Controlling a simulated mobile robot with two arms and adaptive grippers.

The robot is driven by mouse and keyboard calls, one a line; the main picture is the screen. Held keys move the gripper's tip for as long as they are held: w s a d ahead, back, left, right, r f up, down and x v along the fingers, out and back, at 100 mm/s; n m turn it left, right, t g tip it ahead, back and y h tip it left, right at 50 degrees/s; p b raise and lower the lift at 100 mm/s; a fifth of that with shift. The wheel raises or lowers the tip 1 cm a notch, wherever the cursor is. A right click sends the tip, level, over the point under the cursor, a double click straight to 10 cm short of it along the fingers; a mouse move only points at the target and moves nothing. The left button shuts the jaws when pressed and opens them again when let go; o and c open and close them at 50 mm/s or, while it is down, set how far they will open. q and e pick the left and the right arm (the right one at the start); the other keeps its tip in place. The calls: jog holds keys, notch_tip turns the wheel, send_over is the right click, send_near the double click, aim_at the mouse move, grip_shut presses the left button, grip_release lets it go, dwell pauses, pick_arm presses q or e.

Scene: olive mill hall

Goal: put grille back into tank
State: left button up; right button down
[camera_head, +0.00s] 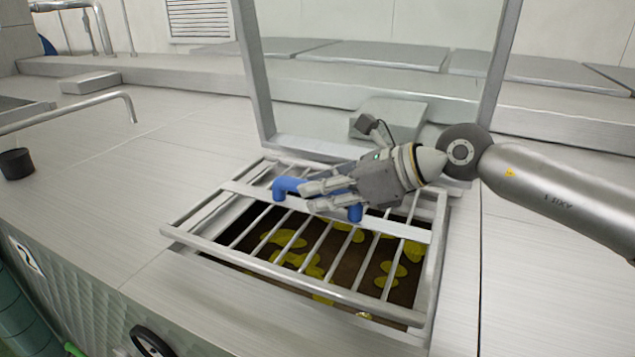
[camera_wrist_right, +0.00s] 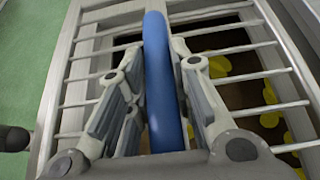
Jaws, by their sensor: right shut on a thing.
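The grille (camera_head: 235,262) is a pale metal frame with several bars and a blue handle (camera_head: 287,187) on its crosspiece. It lies over the dark tank opening (camera_head: 345,265), slightly askew, with its left corner overhanging the worktop. I cannot tell whether any side is seated. My right gripper (camera_head: 318,196) is shut on the blue handle. In the right wrist view, the handle (camera_wrist_right: 160,85) runs between the two fingers (camera_wrist_right: 150,95). Yellow-green pieces (camera_head: 290,238) on brown liquid show below the bars. My left gripper is not in view.
A raised metal frame (camera_head: 255,80) stands behind the opening, with a grey box (camera_head: 390,118) near it. A bent rail (camera_head: 80,110) and a black knob (camera_head: 16,163) are at the left. A black handwheel (camera_head: 152,343) sits on the front.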

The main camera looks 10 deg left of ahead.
aim_at(328, 212)
jog(key=shift+w+d+f, duration=0.15)
jog(key=shift+w+f, duration=0.95)
jog(key=shift+w, duration=0.2)
jog(key=shift+w+f+b, duration=0.1)
jog(key=shift+f+b, duration=0.55)
jog(key=shift+f, duration=0.2)
jog(key=shift+f+b, duration=1)
jog(key=shift+b, duration=0.1)
jog(key=c, duration=1.2)
grip_release()
jog(key=shift+d, duration=0.1)
jog(key=shift+f, duration=0.1)
